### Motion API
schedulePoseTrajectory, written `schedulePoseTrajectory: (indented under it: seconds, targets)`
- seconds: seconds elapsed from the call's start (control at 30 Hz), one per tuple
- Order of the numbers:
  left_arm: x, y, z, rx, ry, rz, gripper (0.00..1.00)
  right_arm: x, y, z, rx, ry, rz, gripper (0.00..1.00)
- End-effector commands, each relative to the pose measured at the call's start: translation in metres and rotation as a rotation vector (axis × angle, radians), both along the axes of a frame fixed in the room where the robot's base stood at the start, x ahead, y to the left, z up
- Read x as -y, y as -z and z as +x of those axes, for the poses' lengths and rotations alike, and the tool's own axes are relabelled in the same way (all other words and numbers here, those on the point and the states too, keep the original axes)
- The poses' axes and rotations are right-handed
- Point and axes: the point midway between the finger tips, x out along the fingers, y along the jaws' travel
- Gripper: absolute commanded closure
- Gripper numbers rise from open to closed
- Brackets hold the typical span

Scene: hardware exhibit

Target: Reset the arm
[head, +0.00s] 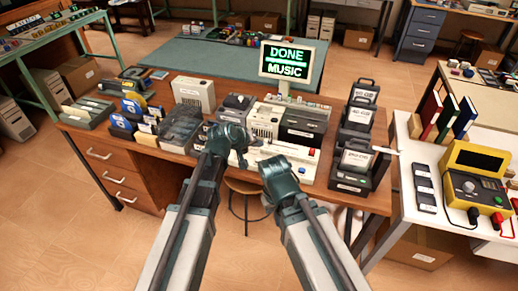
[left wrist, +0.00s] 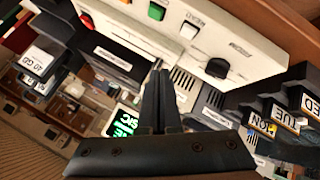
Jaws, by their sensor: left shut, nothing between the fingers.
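My left gripper (head: 243,161) is in front of the desk's middle, over the front of a white control panel (head: 290,153). In the left wrist view its two dark fingers (left wrist: 160,76) are together and empty. They are seen against the same panel (left wrist: 200,32), which has a green, a white and a red button and a black knob (left wrist: 218,68). I see no contact between the fingers and the panel. My right arm (head: 278,176) is bent beside the left one, in front of the desk. Its fingers cannot be made out.
The sign (head: 287,63) reads "DONE MUSIC" in green. Drive boxes (head: 305,125) stand behind the panel. Labelled black holders (head: 355,160) stand to the right, blue-tabbed card boxes (head: 122,125) to the left. A side table (head: 400,140) holds a yellow device (head: 475,180). A stool (head: 243,187) is below.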

Motion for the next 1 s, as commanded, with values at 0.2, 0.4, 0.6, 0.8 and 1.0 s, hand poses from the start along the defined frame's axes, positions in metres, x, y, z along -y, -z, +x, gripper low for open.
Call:
schedulePoseTrajectory:
  seconds: [0.2,0.4,0.6,0.8,1.0]
  targets:
    - [0.001,0.002,-0.006,-0.010,0.013,0.014,1.00,0.000,0.000,0.000,0.000,0.000,0.000,1.00]
    - [0.005,0.034,-0.094,-0.176,0.186,0.232,1.00,0.000,-0.004,0.000,0.000,0.000,0.000,1.00]
    - [-0.024,0.056,-0.197,-0.405,0.359,0.528,1.00,0.000,-0.008,0.000,0.000,0.000,0.000,1.00]
    - [-0.051,0.056,-0.250,-0.544,0.429,0.695,1.00,0.000,-0.010,0.000,0.000,0.000,0.000,1.00]
    - [-0.056,0.056,-0.258,-0.571,0.438,0.724,1.00,0.000,-0.010,0.000,0.000,0.000,0.000,1.00]
